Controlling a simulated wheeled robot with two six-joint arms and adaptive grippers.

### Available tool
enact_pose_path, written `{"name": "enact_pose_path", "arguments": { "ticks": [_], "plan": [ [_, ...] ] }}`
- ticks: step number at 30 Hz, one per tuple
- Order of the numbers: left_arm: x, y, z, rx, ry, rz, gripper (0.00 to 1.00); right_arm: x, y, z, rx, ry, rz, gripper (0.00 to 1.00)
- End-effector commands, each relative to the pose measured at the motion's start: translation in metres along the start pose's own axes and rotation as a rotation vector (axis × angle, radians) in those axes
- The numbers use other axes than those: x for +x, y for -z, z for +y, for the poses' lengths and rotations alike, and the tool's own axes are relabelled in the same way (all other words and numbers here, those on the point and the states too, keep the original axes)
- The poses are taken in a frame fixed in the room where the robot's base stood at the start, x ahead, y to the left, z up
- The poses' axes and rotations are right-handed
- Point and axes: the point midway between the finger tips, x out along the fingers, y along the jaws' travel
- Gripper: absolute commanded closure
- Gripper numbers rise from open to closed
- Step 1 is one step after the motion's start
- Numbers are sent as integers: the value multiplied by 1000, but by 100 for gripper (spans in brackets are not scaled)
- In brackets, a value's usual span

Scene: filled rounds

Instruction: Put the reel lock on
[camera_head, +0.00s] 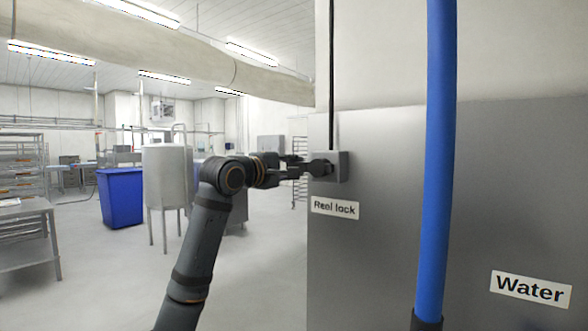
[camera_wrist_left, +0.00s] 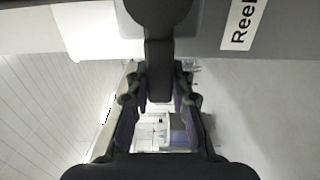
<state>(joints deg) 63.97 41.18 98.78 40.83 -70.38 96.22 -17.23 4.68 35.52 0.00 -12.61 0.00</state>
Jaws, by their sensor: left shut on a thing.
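The reel lock is a small grey box (camera_head: 342,172) on the metal panel, with a dark round knob (camera_head: 320,168) and a lever. Its label "Reel lock" (camera_head: 335,208) is just below it. My left gripper (camera_head: 304,169) reaches it from the left and is shut on the lever. In the left wrist view the dark lever (camera_wrist_left: 160,55) hangs down between the two fingers (camera_wrist_left: 160,92), and part of the label (camera_wrist_left: 243,22) shows at the upper right. The fingers cover the lever's end in the head view. My right gripper is in neither view.
A thick blue hose (camera_head: 438,150) hangs in front of the metal panel (camera_head: 390,200), right of the lock. A "Water" label (camera_head: 530,289) is at the lower right. A dark cable (camera_head: 332,70) runs up from the box. A steel tank (camera_head: 167,175) and blue bin (camera_head: 121,198) stand farther back.

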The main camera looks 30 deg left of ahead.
Motion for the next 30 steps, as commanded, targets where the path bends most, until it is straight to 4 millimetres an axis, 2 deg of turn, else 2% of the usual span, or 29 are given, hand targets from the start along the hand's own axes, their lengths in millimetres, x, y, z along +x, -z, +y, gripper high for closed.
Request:
{"name": "enact_pose_path", "arguments": {
  "ticks": [7,8,13,23,30],
  "plan": [
    [1,0,-2,-5,5,-1,100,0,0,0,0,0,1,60],
    [1,0,-2,-5,5,-1,76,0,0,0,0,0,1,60],
    [1,0,-2,-4,4,-1,55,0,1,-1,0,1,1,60],
    [-3,1,-1,0,2,2,55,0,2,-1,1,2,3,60],
    [-43,3,-1,5,3,7,55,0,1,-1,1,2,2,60]
  ]
}}
